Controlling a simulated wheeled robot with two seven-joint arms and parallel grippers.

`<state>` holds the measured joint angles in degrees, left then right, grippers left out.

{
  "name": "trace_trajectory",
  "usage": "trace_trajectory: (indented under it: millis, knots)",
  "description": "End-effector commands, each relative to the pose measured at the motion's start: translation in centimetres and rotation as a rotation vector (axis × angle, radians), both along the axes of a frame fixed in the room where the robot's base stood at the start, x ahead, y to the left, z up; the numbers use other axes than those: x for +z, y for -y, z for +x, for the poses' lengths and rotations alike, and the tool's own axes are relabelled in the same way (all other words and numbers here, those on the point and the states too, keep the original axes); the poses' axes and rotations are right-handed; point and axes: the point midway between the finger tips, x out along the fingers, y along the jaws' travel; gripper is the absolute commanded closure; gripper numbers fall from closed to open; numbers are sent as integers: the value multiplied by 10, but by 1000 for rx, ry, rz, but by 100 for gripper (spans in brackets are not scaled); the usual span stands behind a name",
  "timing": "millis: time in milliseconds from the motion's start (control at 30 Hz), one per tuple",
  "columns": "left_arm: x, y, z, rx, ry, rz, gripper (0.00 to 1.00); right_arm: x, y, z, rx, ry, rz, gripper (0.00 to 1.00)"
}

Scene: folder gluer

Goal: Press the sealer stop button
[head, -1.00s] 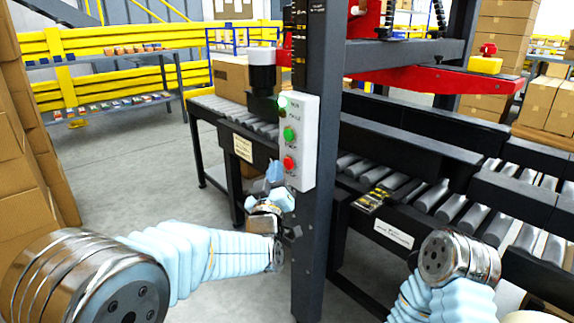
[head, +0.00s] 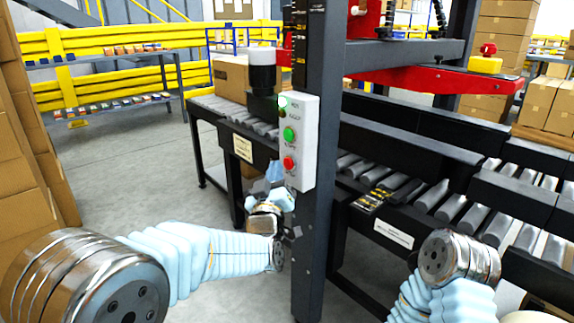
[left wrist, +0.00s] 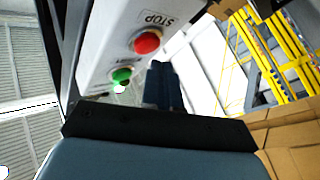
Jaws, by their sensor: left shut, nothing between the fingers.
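The red stop button (head: 289,163) is the lowest on the white control box (head: 307,130), which is fixed to a dark upright post. It also shows in the left wrist view as a red dome (left wrist: 147,42) beside the label STOP. A green button (head: 289,134) sits above it in the head view. My left gripper (head: 274,172) is shut and empty, just left of the box's lower end, close to the red button. In the left wrist view its fingers (left wrist: 162,85) point past the buttons; I cannot tell any contact. My right gripper is out of view; only my right arm shows.
The dark post (head: 320,220) stands right beside my left gripper. A roller conveyor (head: 460,205) runs behind it, with a cardboard box (head: 232,76) on its far part. Stacked cartons (head: 25,150) stand at the left. The floor between is clear.

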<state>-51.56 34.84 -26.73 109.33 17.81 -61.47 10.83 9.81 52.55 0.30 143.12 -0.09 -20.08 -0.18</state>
Motion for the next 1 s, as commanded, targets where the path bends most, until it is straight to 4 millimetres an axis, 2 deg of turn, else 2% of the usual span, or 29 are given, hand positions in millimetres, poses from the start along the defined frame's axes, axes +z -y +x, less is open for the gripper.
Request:
trace_trajectory:
  millis: [567, 1000]
  knots:
    - [0, 0, 0, 0, 0, 0, 100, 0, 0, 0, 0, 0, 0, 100]
    - [0, 8, 5, 0, 0, -1, 100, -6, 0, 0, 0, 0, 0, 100]
